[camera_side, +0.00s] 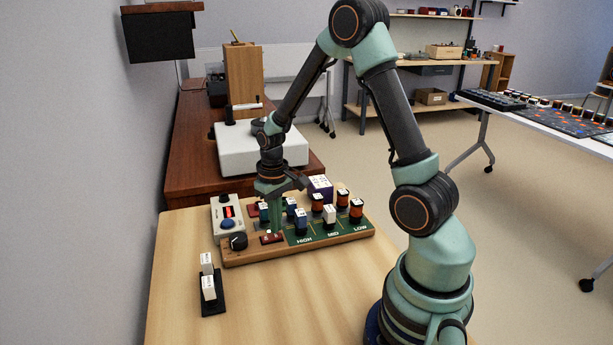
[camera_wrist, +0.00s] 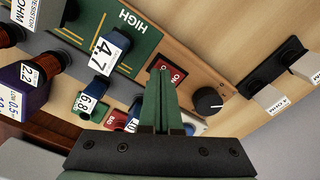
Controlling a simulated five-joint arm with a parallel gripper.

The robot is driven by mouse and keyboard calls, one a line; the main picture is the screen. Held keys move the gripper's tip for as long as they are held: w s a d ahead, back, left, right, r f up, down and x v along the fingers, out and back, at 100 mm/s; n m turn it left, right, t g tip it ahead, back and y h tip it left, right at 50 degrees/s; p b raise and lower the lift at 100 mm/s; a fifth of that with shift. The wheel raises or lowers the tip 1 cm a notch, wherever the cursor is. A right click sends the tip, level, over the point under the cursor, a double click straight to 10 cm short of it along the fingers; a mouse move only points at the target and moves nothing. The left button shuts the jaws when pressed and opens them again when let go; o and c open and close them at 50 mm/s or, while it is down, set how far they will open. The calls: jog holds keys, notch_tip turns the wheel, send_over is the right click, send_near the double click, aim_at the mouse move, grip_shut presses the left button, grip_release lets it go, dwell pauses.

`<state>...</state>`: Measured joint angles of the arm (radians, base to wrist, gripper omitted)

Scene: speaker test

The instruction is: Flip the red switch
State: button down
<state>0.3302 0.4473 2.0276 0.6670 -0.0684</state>
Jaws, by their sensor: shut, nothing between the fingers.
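The red switch (camera_side: 272,239) is set in the front edge of a wooden test board (camera_side: 325,244), beside a black knob (camera_side: 238,241). In the wrist view the red switch (camera_wrist: 174,72) shows white ON lettering. My gripper (camera_side: 274,230) points down over the board just behind the switch. In the wrist view its green fingers (camera_wrist: 162,74) are shut together and empty, and their tips overlap the edge of the switch. I cannot tell whether they touch it. The fingers hide part of the switch, and its rocker position is unclear.
Several labelled components, such as a blue one marked 4.7 (camera_wrist: 107,47), stand close to my fingers on the green panel. A black holder (camera_side: 211,303) with white-labelled parts lies at front left. The front tabletop is clear.

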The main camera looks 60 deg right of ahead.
aim_at(275, 236)
jog(key=shift+f, duration=0.7)
dwell(0.3)
jog(key=shift+r, duration=3.55)
jog(key=s+a+r+n+t, duration=0.1)
jog(key=s+a+r+t, duration=0.1)
jog(key=a+r, duration=0.4)
jog(key=s+a+r+n+t, duration=0.2)
jog(key=s+a+r, duration=0.3)
jog(key=r, duration=0.3)
jog(key=shift+s+a+r+t, duration=0.15)
jog(key=shift+a+r+t, duration=0.05)
jog(key=shift+a+t, duration=0.55)
